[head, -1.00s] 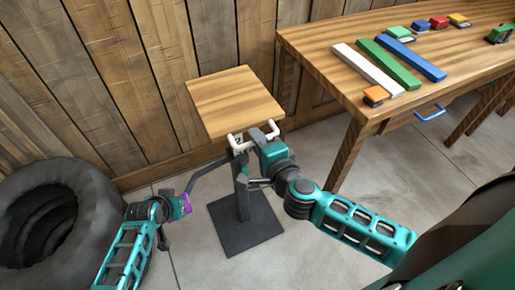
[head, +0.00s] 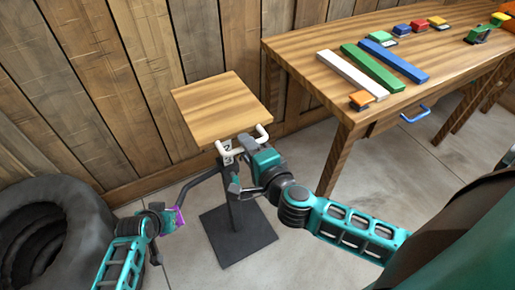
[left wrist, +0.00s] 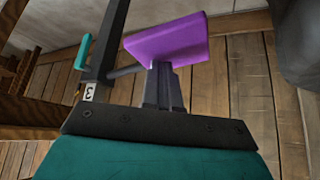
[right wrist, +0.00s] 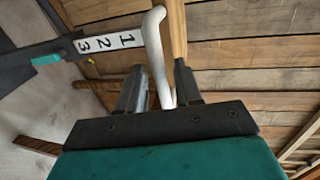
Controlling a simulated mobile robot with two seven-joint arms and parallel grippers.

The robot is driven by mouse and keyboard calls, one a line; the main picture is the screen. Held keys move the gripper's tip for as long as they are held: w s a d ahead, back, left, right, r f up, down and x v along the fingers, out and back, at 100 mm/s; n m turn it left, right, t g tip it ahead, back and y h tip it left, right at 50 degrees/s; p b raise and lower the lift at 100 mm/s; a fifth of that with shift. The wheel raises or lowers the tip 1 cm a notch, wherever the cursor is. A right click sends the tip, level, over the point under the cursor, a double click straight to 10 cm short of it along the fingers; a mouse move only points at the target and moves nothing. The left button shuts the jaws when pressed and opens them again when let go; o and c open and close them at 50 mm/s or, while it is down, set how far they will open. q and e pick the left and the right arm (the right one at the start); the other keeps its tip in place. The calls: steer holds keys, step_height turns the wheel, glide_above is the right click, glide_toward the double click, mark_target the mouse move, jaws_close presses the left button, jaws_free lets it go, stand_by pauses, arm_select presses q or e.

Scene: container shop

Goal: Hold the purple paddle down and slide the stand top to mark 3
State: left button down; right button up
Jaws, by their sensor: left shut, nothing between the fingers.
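The stand has a square wooden top (head: 222,106) on a dark post above a flat base (head: 238,246). A white bar handle (head: 230,147) runs under its near edge. A white number plate (head: 227,157) on the post shows 1, 2 and 3 in the right wrist view (right wrist: 106,43). The purple paddle (head: 179,216) is on a side arm of the post. My left gripper (head: 170,220) is shut beside the paddle; in the left wrist view the paddle (left wrist: 168,40) lies across the fingertips. My right gripper (right wrist: 160,75) is open, with the handle (right wrist: 158,45) between its fingers.
A wooden workbench (head: 300,52) stands at right with coloured bars and blocks on it. A black tyre (head: 45,230) lies at left. A plank wall is close behind the stand.

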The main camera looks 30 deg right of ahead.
arm_select(q)
steer(key=shift+f, duration=0.1)
arm_select(e)
steer(key=v, duration=1.1)
